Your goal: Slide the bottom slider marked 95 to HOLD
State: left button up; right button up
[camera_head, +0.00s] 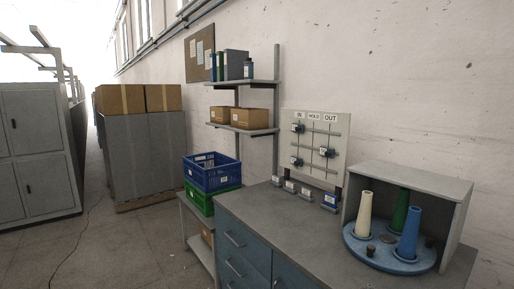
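An upright pale board (340,140) stands at the back of the workbench, with column labels IN, HOLD and OUT along its top from left to right. Three horizontal rails cross it, each with a dark slider carrying a small white tag. The bottom slider (296,162) is at the left end of its rail, in the IN column. The top slider (298,128) is also at the left under IN. The tag numbers are too small to read. Neither of my grippers is in view.
The grey workbench (262,214) has clear room in front. Small tagged blocks and a blue block (329,201) stand below the board. An open grey housing (455,203) with a blue turntable (360,244) and cones is on the right. Blue (212,180) and green crates stand left.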

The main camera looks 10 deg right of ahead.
aim_at(297, 162)
jog(key=u, duration=1.15)
jog(key=i, duration=1.2)
jog(key=z, duration=2.2)
